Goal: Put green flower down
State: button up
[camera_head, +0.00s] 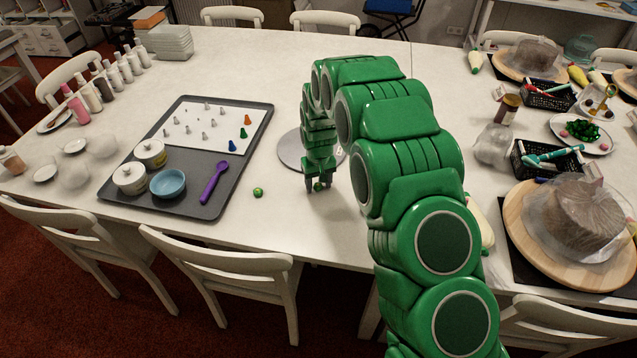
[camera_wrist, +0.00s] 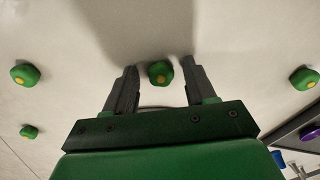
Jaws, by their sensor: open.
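My gripper (camera_head: 319,184) points down just above the white table, near its front edge. In the wrist view my gripper (camera_wrist: 162,80) is open, with its two dark fingers apart. A small green flower (camera_wrist: 160,70) with a yellow centre lies on the table between the fingertips, with a gap on either side. It also shows partly between the fingers in the head view (camera_head: 318,187). Another green flower (camera_head: 258,192) lies on the table to the left; it seems to be the one at the right of the wrist view (camera_wrist: 304,78).
Two more green flowers lie left in the wrist view, one upper (camera_wrist: 25,74) and one lower (camera_wrist: 29,131). A grey tray (camera_head: 262,112) holds pots, a blue bowl (camera_head: 168,184) and a purple spoon (camera_head: 214,184). A grey disc (camera_head: 289,152) lies behind my gripper. A wrapped cake stands right.

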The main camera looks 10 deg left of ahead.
aim_at(319, 184)
jog(key=r, duration=0.6)
jog(key=shift+w+r, duration=0.3)
jog(key=shift+r, duration=0.6)
jog(key=shift+s+d+r, duration=0.1)
jog(key=shift+d+r, duration=0.05)
jog(key=shift+r, duration=0.05)
jog(key=s+d+r+m, duration=0.3)
jog(key=s+d+r, duration=1.5)
jog(key=d+r, duration=0.15)
jog(key=s+d+r+m+g, duration=0.1)
jog(key=s+d, duration=0.4)
jog(key=s, duration=0.8)
jog(key=s+d+r+m, duration=0.2)
jog(key=s+d, duration=0.3)
jog(key=s, duration=0.8)
jog(key=shift+r+g, duration=0.35)
jog(key=shift+g, duration=0.05)
jog(key=shift+o, duration=0.5)
jog(key=shift+s, duration=0.5)
